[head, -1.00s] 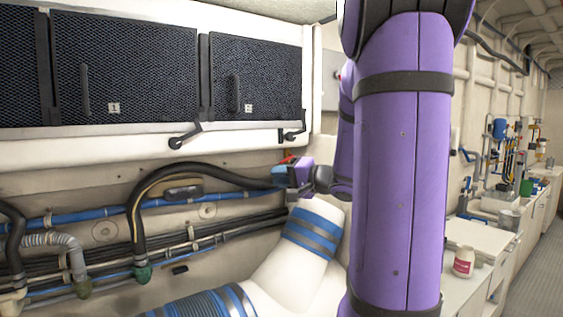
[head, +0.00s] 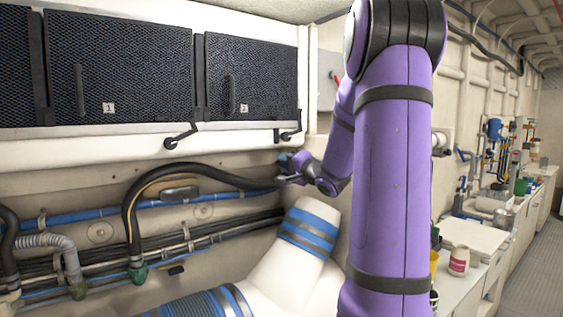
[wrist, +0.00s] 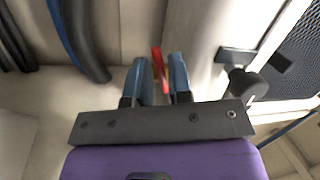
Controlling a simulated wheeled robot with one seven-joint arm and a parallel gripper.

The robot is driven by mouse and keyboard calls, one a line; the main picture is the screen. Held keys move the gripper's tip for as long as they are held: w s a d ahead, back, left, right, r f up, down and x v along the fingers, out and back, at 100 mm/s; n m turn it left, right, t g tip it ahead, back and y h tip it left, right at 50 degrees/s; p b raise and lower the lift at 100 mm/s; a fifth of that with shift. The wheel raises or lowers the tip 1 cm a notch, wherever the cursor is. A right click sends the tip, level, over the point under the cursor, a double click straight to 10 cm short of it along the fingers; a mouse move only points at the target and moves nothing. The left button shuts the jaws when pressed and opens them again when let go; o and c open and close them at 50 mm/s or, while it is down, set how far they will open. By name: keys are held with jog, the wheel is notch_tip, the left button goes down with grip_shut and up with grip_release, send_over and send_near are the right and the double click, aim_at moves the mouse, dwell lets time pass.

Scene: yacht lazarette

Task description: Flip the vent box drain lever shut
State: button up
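A slim red lever (wrist: 159,68) shows in the wrist view between the two blue fingers of my gripper (wrist: 161,80). A gap shows between the fingers, and I cannot tell whether either touches the lever. In the head view my gripper (head: 285,166) is small, below the right end of the pale vent box (head: 225,138) with its dark mesh panels. The lever's pivot is hidden.
A black handle (wrist: 243,80) is close right of the fingers; black handles (head: 181,138) also hang under the box. A black hose (head: 185,168) runs left of the gripper. A white pipe with blue bands (head: 305,240) stands below. Another red handle (head: 336,78) is on the back wall.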

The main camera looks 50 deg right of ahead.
jog(key=shift+w+r, duration=0.15)
jog(key=shift+w, duration=0.6)
jog(key=shift+c, duration=0.4)
grip_shut()
jog(key=m, duration=0.2)
jog(key=shift+a+r+m, duration=0.15)
jog(key=shift+r+m, duration=0.15)
jog(key=shift+r+m+h, duration=0.25)
jog(key=shift+m+h, duration=0.25)
jog(key=shift+m, duration=0.6)
